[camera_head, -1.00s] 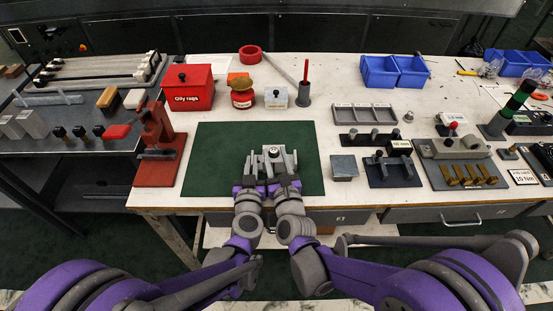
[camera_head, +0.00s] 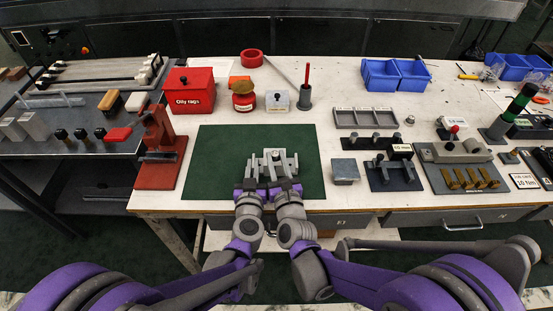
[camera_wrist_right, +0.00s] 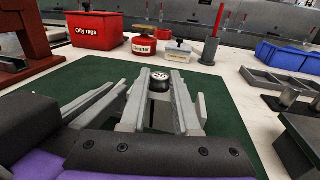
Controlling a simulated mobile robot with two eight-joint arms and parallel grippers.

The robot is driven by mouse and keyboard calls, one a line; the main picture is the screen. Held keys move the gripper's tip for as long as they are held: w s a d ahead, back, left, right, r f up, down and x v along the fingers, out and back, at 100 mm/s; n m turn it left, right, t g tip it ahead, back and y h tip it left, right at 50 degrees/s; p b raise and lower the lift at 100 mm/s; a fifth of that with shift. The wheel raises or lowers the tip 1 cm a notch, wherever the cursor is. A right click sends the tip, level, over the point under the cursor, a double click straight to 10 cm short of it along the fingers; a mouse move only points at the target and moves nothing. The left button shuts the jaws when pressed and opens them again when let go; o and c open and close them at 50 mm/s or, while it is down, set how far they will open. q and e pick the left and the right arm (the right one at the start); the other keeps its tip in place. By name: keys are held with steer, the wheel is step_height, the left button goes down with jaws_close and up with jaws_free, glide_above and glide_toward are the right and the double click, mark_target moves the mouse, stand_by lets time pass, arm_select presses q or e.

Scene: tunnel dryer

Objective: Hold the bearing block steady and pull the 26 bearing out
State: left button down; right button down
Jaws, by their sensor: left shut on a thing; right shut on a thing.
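The grey bearing block (camera_head: 267,163) is at the front part of the green mat, mostly covered by my grippers. The 26 bearing (camera_wrist_right: 160,80), a dark ring with a pale silver face, shows between grey bars in the right wrist view; it also shows small in the head view (camera_head: 274,155). My left gripper (camera_head: 254,168) is at the block's left side, shut on the block. My right gripper (camera_head: 288,168) is close beside it and appears shut on the bearing. The exact contacts are hidden, and the overlapping grey bars are hard to tell apart.
The green mat (camera_head: 225,160) is clear around the block. A red press (camera_head: 158,150) stands to the left, with a red oily rags box (camera_head: 191,90) behind. A red can (camera_head: 243,100) stands behind the mat. A grey plate (camera_head: 344,170) and fixtures (camera_head: 392,172) are to the right.

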steer(key=shift+r, duration=0.75)
stand_by(0.8)
steer(key=shift+r, duration=0.55)
steer(key=shift+r, duration=2.45)
arm_select(q)
steer(key=c, duration=0.9)
jaws_free()
